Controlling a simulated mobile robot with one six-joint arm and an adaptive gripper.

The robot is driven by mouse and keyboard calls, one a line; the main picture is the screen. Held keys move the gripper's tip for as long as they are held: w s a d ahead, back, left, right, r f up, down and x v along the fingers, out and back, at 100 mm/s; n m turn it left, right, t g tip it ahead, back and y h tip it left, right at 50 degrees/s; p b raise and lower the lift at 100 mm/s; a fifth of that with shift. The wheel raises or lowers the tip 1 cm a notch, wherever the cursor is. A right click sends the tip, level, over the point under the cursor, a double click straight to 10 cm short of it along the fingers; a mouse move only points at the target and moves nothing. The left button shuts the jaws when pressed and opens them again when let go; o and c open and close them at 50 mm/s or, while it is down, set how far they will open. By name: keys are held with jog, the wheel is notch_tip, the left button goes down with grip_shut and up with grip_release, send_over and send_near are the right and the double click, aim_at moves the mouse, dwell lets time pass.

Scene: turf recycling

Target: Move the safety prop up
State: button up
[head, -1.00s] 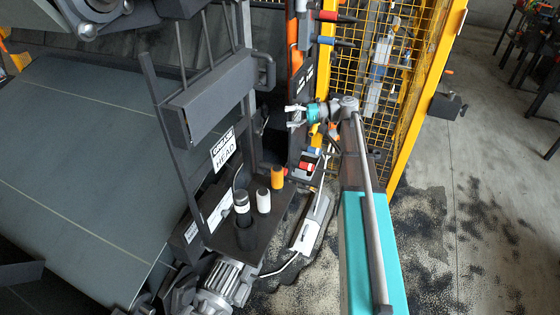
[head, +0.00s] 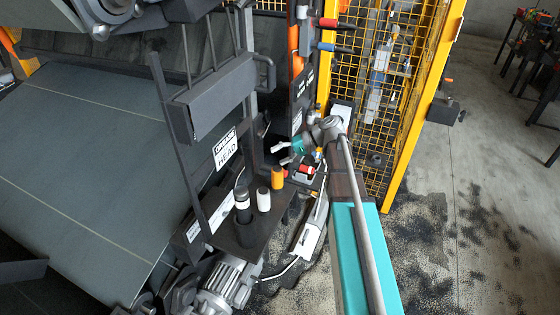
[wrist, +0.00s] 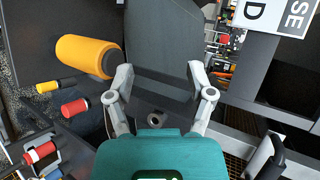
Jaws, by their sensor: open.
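No part is clearly labelled as the safety prop, and I cannot tell for certain which it is. An orange cylindrical handle (head: 277,178) stands at the right end of a dark bracket plate. It shows large at the upper left of the wrist view (wrist: 84,56), outside my gripper's left finger. My gripper (head: 281,154) is open and empty, just above and beside the orange handle, apart from it. In the wrist view, a dark grey plate lies beyond the gap between my fingertips (wrist: 160,80).
A white knob (head: 263,200) and a black-and-white cylinder (head: 242,205) stand on the bracket. Red-handled valves (head: 306,170) are close right of the bracket. A white sign reading HEAD (head: 225,149) hangs left. The yellow mesh fence (head: 425,110) stands right.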

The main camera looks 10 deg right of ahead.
jog(key=shift+s+a+f, duration=0.2)
jog(key=shift+s+f, duration=0.1)
jog(key=shift+s, duration=0.15)
